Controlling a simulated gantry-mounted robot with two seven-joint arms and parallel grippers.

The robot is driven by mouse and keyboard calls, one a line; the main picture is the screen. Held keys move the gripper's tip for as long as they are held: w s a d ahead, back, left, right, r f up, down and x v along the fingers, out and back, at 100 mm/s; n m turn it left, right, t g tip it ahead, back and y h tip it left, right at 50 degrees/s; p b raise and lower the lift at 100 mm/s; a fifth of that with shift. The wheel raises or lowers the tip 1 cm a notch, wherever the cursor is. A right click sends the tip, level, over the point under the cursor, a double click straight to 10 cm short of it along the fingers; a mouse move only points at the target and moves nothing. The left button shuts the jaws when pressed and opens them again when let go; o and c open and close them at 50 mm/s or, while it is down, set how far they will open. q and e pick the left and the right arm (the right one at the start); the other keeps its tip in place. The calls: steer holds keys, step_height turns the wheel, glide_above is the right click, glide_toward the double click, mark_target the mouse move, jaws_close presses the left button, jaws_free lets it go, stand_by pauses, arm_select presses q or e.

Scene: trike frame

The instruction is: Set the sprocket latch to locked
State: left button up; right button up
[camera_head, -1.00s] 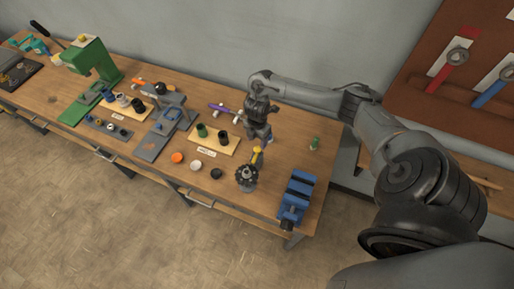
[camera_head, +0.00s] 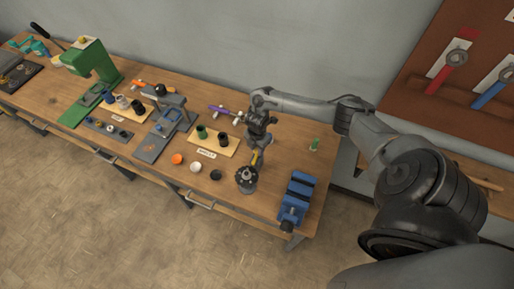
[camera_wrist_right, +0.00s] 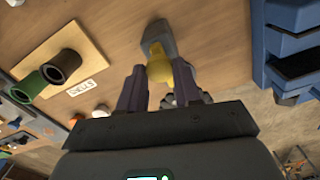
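The sprocket fixture (camera_head: 246,177) stands near the front edge of the bench, a dark toothed wheel on a grey base. A yellow latch handle (camera_head: 255,160) rises behind it. My right gripper (camera_head: 257,148) points down just over this handle. In the right wrist view, the yellow handle (camera_wrist_right: 160,70) lies between the two spread fingers (camera_wrist_right: 158,85), with a grey block (camera_wrist_right: 155,35) beyond it. The fingers look open, and I cannot tell whether they touch the handle. The latch's locked or unlocked marking is not readable. My left gripper is not in view.
A blue vise (camera_head: 296,198) stands close on the right. A wooden board (camera_head: 213,142) with green and black cups lies to the left. Orange (camera_head: 177,159), white (camera_head: 195,167) and black (camera_head: 215,175) caps lie in front of it. A small green item (camera_head: 314,144) stands at the back right.

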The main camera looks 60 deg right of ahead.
jaws_close()
steer(key=shift+s+a+r+p, duration=0.1)
steer(key=shift+a+r+p, duration=0.1)
steer(key=shift+a+p, duration=0.55)
steer(key=shift+a+f, duration=0.1)
steer(key=shift+a, duration=0.05)
steer(key=shift+o, duration=0.9)
jaws_free()
steer(key=o, duration=0.4)
steer(key=shift+a+f, duration=0.1)
